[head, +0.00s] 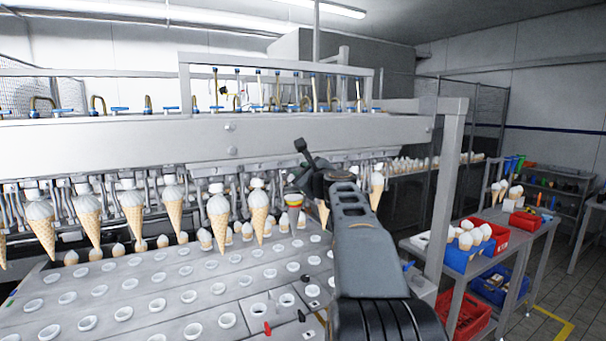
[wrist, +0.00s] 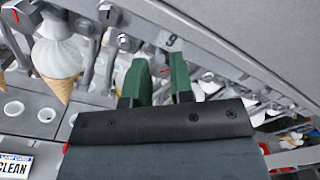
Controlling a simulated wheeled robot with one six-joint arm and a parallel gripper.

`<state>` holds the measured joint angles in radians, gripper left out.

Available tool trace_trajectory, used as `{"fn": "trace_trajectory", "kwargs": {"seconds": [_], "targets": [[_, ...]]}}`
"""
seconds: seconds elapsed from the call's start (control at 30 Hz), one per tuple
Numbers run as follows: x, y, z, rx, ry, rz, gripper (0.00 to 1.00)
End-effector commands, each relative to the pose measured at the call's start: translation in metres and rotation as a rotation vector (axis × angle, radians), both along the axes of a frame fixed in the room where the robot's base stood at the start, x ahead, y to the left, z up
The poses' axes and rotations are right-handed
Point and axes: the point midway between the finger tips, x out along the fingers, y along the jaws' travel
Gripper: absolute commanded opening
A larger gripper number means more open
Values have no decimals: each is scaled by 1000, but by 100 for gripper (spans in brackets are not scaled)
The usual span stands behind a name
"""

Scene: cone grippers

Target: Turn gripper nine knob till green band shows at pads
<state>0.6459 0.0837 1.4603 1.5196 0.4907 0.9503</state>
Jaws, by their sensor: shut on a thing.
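In the head view my arm covers the gripper and the knob. Which band lies at the pads is too small to tell.
Cones with white tops (head: 219,215) hang in a row to the left; one is close left of my gripper in the wrist view (wrist: 62,60). A plate with round holes (head: 160,305) lies below. A steel post (head: 449,190) and a bench with red and blue bins (head: 462,260) stand right.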

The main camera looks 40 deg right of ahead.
Motion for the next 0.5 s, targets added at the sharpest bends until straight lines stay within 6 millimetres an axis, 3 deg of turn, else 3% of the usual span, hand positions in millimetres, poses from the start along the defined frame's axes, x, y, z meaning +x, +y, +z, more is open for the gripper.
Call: {"fn": "trace_trajectory", "kwargs": {"seconds": [0.3,0.5], "targets": [[0,0,-3,-277,35,-1,0],[0,0,0,-307,41,-1,0]]}}
